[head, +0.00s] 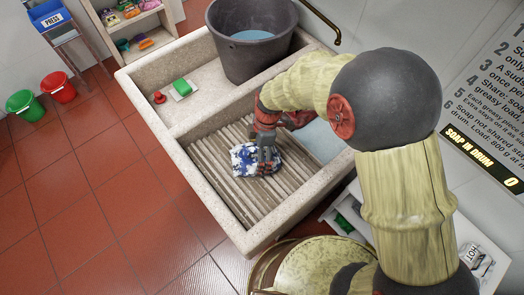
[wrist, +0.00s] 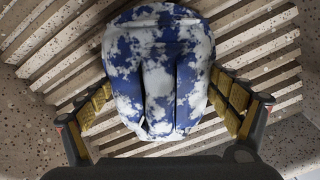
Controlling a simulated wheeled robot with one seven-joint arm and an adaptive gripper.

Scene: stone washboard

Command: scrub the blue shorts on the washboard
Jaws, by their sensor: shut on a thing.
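The blue shorts (head: 249,160) are a bunched blue-and-white cloth lying on the ridged stone washboard (head: 215,165) in the head view. In the wrist view the shorts (wrist: 160,70) are a folded bundle with blue and white patches. My gripper (head: 262,158) is over the shorts, its fingers pointing down at the washboard. In the wrist view my gripper (wrist: 165,110) has one yellow-padded finger on each side of the bundle and is shut on it. The washboard ridges (wrist: 60,65) show around and behind the cloth. The underside of the cloth is hidden.
A green soap block (head: 181,88) and a small red object (head: 159,98) sit on the ledge to the left. The raised stone sink rim (head: 178,160) surrounds the washboard. Green (head: 26,105) and red (head: 59,87) buckets stand on the floor.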

